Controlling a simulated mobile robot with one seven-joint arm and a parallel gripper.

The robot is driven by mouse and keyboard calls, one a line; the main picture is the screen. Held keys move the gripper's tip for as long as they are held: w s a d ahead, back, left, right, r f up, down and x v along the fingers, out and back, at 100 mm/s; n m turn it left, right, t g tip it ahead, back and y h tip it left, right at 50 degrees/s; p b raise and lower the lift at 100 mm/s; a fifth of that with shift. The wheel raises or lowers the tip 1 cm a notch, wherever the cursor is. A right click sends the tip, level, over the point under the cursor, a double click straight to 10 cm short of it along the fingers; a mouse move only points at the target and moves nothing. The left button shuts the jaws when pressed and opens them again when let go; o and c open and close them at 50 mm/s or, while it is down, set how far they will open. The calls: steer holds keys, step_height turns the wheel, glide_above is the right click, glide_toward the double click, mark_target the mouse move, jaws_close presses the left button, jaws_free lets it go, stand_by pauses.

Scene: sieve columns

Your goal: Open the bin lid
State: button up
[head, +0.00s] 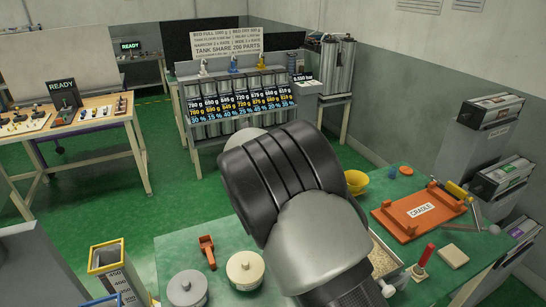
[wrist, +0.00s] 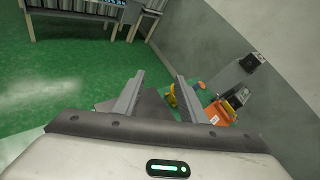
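No bin with a lid can be clearly picked out. A tall bin (head: 107,257) with a yellow rim stands at the lower left in the head view; it looks open at the top. A grey lidded pot (head: 187,288) and a cream lidded pot (head: 245,268) stand on the green-topped table, but I cannot tell whether either is the bin meant. My gripper (wrist: 157,92) shows in the wrist view, its two fingers wide apart with nothing held between them. In the head view my arm hides it.
The green-topped table (head: 188,243) holds an orange cradle (head: 400,222), a yellow bowl (head: 356,181) and a red-handled tool (head: 424,257). A rack of labelled columns (head: 235,102) stands behind. A workbench (head: 98,113) is at the left. Green floor (head: 175,185) between them is clear.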

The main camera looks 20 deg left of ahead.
steer(key=v, duration=0.9)
steer(key=shift+b, duration=0.3)
